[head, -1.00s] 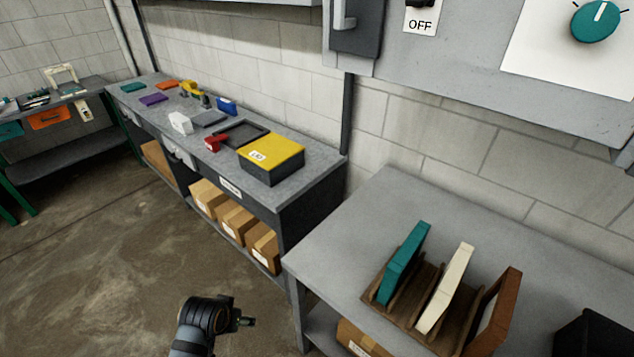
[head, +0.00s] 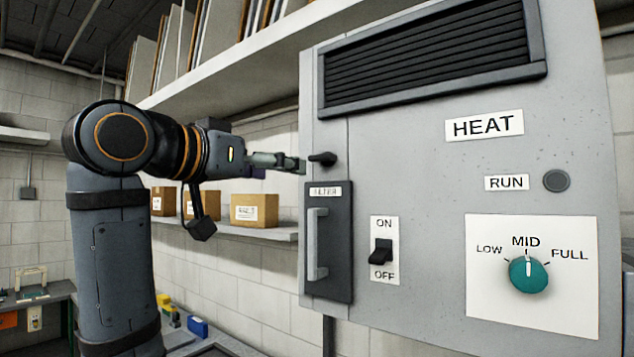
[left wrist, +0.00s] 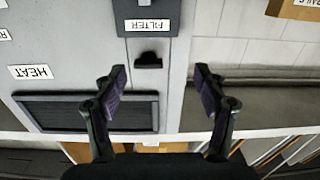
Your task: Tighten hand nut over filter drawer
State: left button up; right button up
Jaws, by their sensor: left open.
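The hand nut (head: 322,158) is a small black winged knob on the grey cabinet front, just above the filter drawer (head: 341,240). The drawer is dark, labelled FILTER, with a grey vertical handle, and looks shut. My left gripper (head: 291,163) is just left of the nut in the head view. In the left wrist view, which is upside down, my left gripper (left wrist: 160,69) is open and empty. The hand nut (left wrist: 148,61) shows between its fingertips, nearer the left finger, with no visible contact. The filter drawer (left wrist: 146,18) is at the top. My right gripper is out of view.
The cabinet (head: 420,160) carries a vent grille (head: 430,55), an on/off switch (head: 382,252) set toward OFF, a RUN button (head: 556,181) and a teal dial (head: 528,274) at MID. A wall shelf with cardboard boxes (head: 254,210) lies behind my left arm.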

aim_at(318, 155)
pick_arm(q)
notch_tip(318, 155, up, 3)
jog(key=s, duration=0.3)
jog(key=shift+m+h, duration=0.3)
jog(key=p+x, duration=0.1)
jog(key=x, duration=0.2)
jog(key=p+x, duration=0.2)
jog(key=x, duration=0.2)
jog(key=p+x, duration=0.2)
jog(key=x, duration=0.1)
jog(key=shift+w+d+r, duration=0.2)
jog(key=shift+d+r, duration=0.1)
jog(key=shift+w+d+f+p, duration=0.15)
jog(key=shift+w+p, duration=0.15)
jog(key=shift+w, duration=0.15)
jog(key=c, duration=1.2)
